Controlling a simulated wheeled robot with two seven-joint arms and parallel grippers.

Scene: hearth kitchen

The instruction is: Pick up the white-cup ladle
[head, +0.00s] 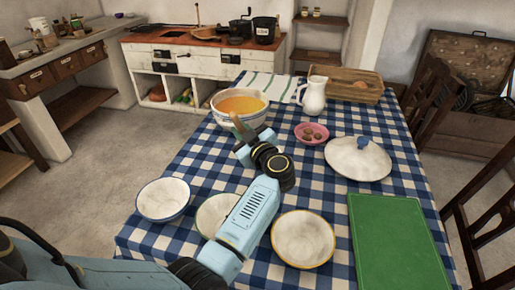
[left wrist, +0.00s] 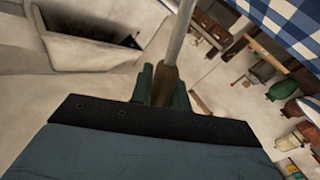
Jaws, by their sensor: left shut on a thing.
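My left gripper (head: 250,142) is at the near side of a large white bowl (head: 222,118) of orange soup on the table. In the left wrist view its two green fingers (left wrist: 162,84) are shut on the brown wooden handle of the ladle (left wrist: 165,80). A thin pale rod runs up from the handle out of the top of that view. In the head view a tan end of the ladle handle (head: 236,122) sticks up in front of the bowl. The ladle's white cup is not visible in either view. My right gripper is not in view.
The table has a blue-checked cloth (head: 190,150). Plates or shallow bowls (head: 303,239) stand near its front, with a green board (head: 400,240) to the right. A lidded white dish (head: 350,160), a pink bowl (head: 300,134) and a white jug (head: 313,97) stand farther back.

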